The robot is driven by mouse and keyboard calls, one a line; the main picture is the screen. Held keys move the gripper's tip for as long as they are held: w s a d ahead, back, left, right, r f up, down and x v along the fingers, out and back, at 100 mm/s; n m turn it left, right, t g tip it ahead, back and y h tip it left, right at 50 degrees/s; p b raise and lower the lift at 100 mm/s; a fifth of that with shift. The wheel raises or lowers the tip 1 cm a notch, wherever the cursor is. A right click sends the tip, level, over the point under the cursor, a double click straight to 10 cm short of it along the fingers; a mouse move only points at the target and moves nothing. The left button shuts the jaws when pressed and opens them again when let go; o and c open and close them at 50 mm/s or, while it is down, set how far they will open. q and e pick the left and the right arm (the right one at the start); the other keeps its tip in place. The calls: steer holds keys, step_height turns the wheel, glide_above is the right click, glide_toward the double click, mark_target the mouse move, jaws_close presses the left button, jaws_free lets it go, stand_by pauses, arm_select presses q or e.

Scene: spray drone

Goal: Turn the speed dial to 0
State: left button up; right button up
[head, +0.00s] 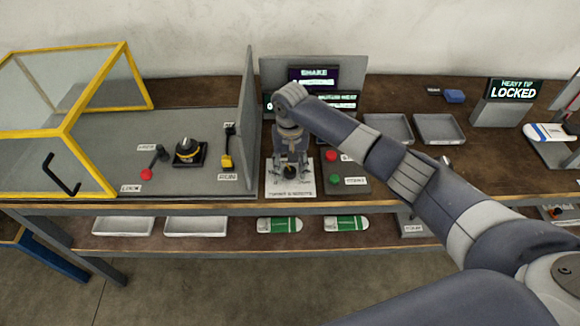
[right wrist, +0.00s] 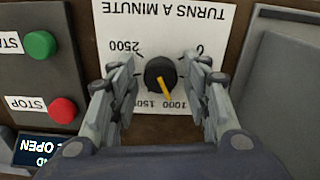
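The speed dial is a round black knob (right wrist: 158,73) with a yellow pointer, on a white plate (right wrist: 215,25) headed "TURNS A MINUTE". The plate reads upside down in the right wrist view. The pointer aims close to the 1000 mark; marks 0, 1500 and 2500 also show. My right gripper (right wrist: 160,80) is open, with one finger on each side of the knob and a gap on both sides. In the head view the right gripper (head: 290,163) points down over the plate (head: 290,189). My left gripper is out of view.
A red STOP button (right wrist: 62,109) and a green START button (right wrist: 40,44) sit on a grey box beside the plate. A grey upright panel (head: 246,120) stands left of the gripper. A yellow-framed clear guard (head: 62,133) is further left. Grey trays (head: 439,128) lie right.

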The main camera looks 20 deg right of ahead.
steer(key=c, duration=0.7)
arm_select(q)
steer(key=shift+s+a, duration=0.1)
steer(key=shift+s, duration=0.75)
